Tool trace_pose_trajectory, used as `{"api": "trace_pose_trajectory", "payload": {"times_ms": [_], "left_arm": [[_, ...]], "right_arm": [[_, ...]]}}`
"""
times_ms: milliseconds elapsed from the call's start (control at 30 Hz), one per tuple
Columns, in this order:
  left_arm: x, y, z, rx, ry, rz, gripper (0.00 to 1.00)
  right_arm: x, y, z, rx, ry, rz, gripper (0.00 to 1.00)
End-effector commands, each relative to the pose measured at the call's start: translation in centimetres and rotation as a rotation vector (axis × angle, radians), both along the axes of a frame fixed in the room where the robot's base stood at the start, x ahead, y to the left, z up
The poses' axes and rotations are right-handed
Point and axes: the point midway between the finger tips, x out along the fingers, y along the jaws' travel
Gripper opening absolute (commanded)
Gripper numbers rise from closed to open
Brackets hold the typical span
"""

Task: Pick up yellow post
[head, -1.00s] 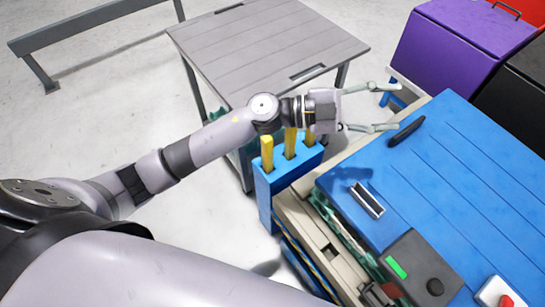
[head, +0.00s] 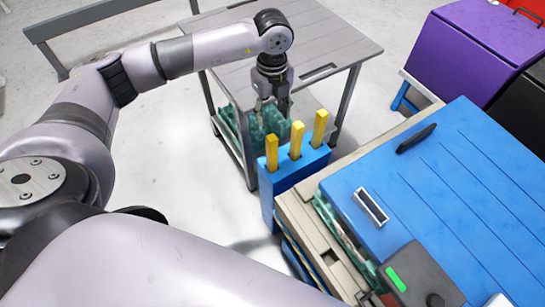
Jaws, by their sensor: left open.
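Three yellow posts stand upright in a blue holder (head: 297,180) fixed at the left end of the blue-topped machine: a left post (head: 272,154), a middle post (head: 296,141) and a right post (head: 319,130). My left gripper (head: 271,112) points down just behind the posts, over the gap between the holder and the grey table. It is open, with no post between its fingers. Its fingertips are small and partly lost against the green trays behind. My right gripper is not in view.
The grey table (head: 330,42) stands behind, with green egg trays (head: 245,130) on its lower shelf. The blue machine top (head: 450,190) fills the right, with a black handle (head: 416,138) and a metal slot. Purple (head: 470,50) and black bins stand at the back right.

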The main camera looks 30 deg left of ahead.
Motion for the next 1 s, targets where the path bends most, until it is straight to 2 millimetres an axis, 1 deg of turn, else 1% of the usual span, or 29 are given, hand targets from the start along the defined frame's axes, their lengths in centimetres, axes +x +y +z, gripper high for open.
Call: {"api": "trace_pose_trajectory", "payload": {"times_ms": [33, 100, 200, 300, 400, 567, 733, 833, 900, 1000], "left_arm": [[-0.1, 0.0, -1.1, 0.0, 0.004, -0.001, 0.47], [-0.1, 0.0, -2.7, 0.0, 0.005, -0.001, 0.47], [-0.1, -0.1, -4.8, -0.002, 0.004, -0.002, 0.47], [-0.1, -0.1, -6.5, -0.003, 0.003, -0.002, 0.47], [0.0, -0.1, -7.5, -0.003, 0.001, -0.003, 0.47], [-0.1, -0.1, -8.4, -0.004, 0.0, -0.003, 0.47], [-0.4, -0.1, -10.8, -0.003, 0.002, -0.004, 0.47], [-0.4, -0.1, -12.3, -0.003, 0.002, -0.003, 0.47], [-0.4, -0.1, -12.9, -0.004, 0.0, -0.002, 0.47], [-0.3, -0.1, -13.2, -0.005, 0.0, -0.003, 0.47]], "right_arm": [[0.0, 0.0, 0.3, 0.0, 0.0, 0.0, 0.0], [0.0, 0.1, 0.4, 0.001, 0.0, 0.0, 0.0], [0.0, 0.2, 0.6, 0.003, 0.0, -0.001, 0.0], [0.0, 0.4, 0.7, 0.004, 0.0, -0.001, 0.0], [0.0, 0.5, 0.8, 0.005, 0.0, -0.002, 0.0], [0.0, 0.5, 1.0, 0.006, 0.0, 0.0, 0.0], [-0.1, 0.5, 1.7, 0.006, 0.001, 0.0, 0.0], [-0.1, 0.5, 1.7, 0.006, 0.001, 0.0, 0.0], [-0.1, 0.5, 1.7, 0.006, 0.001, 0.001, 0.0], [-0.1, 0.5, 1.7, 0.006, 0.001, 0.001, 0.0]]}}
